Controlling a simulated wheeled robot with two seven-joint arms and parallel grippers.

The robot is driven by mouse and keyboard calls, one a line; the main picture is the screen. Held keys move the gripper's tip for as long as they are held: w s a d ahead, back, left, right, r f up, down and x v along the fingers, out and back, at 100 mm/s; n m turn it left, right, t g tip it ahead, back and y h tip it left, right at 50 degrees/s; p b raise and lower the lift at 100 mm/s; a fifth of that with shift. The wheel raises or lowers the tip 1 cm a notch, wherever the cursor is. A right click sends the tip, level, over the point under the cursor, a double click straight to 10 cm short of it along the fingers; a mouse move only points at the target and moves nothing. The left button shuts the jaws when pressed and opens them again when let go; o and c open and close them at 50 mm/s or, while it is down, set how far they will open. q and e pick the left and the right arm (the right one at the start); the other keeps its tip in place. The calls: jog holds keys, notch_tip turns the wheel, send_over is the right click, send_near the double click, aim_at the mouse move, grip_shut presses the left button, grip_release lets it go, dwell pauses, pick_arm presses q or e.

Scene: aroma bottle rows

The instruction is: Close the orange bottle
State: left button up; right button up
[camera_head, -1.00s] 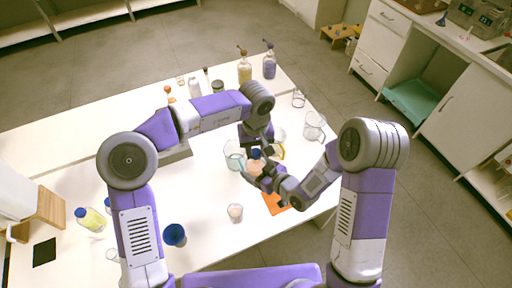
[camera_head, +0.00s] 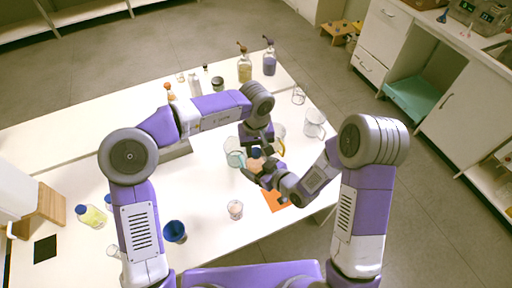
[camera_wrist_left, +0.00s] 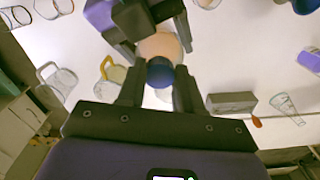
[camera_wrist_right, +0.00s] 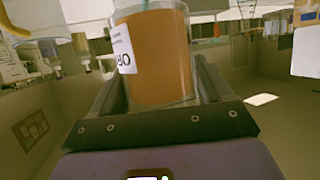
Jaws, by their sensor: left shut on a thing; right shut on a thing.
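The orange bottle is a clear round container with orange content and a white label; it fills the middle of the right wrist view (camera_wrist_right: 160,60) and shows in the head view (camera_head: 254,165). My right gripper (camera_head: 258,168) is shut on its body and holds it above the table. A blue cap (camera_wrist_left: 160,72) is between the fingers of my left gripper (camera_wrist_left: 158,90), which is shut on it. From the left wrist, the cap overlaps the orange bottle (camera_wrist_left: 160,45). I cannot tell whether the cap is seated on the rim; the bottle's top is cut off in the right wrist view.
A clear beaker (camera_head: 234,152) stands close left of the grippers. An orange mat (camera_head: 275,200) lies near the table's right edge. A blue cup (camera_head: 174,232), a small cup (camera_head: 235,210) and a yellow bottle with a blue cap (camera_head: 90,216) stand nearer me.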

pick_arm(q)
jog(key=shift+f, duration=0.15)
jog(key=shift+f, duration=0.1)
pick_arm(e)
grip_shut()
pick_arm(q)
jog(key=m, duration=0.6)
jog(key=shift+a, duration=0.15)
jog(key=m, duration=0.7)
jog(key=shift+w, duration=0.1)
jog(key=o, duration=1.1)
jog(key=shift+c, duration=0.2)
